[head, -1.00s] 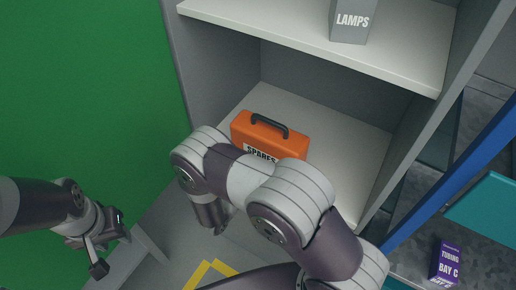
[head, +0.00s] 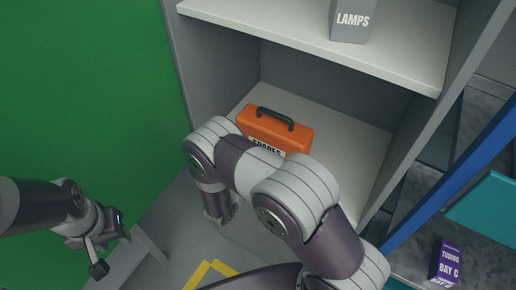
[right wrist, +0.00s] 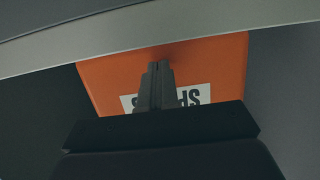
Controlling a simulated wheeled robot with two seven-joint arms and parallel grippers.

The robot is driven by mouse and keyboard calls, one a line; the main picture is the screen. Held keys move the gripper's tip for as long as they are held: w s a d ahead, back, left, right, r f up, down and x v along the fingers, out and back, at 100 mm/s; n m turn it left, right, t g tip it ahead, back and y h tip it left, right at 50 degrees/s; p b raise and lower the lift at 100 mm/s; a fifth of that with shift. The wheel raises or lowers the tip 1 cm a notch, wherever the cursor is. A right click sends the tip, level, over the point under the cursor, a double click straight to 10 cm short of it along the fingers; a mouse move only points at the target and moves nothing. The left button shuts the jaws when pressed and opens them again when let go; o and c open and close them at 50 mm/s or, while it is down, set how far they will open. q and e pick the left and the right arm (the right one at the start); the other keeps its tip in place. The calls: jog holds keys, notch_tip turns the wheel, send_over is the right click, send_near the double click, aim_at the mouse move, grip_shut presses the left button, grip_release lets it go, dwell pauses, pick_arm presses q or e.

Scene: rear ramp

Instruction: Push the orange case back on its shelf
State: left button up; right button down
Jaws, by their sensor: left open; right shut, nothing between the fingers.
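The orange case (head: 280,128), with a black handle and a white label, sits upright on the lower grey shelf (head: 352,137). My right arm hides its lower front in the head view. In the right wrist view the case's front (right wrist: 215,68) lies straight ahead of my right gripper (right wrist: 160,66), which is shut with nothing between the fingers. Its fingertips overlap the case's front face; I cannot tell for certain whether they touch. My left gripper (head: 108,248) is open and empty at the lower left, well away from the case.
A grey box marked LAMPS (head: 351,20) stands on the upper shelf (head: 300,32). The cabinet's side walls flank the case. Bare shelf lies behind and right of the case.

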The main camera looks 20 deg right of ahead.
jog(key=shift+r+b+x, duration=0.1)
jog(key=shift+r+x, duration=0.1)
jog(key=shift+x, duration=0.6)
jog(key=shift+r+b+x, duration=0.1)
jog(key=shift+r+x, duration=0.1)
jog(key=shift+x, duration=0.6)
jog(key=shift+r+b+x, duration=0.1)
jog(key=shift+r+x, duration=0.05)
jog(key=shift+x, duration=0.65)
jog(key=f+p+v, duration=0.1)
jog(key=f+v, duration=0.1)
jog(key=v, duration=0.9)
jog(key=shift+s+a+f, duration=0.3)
jog(key=shift+a, duration=0.15)
jog(key=shift+f, duration=0.1)
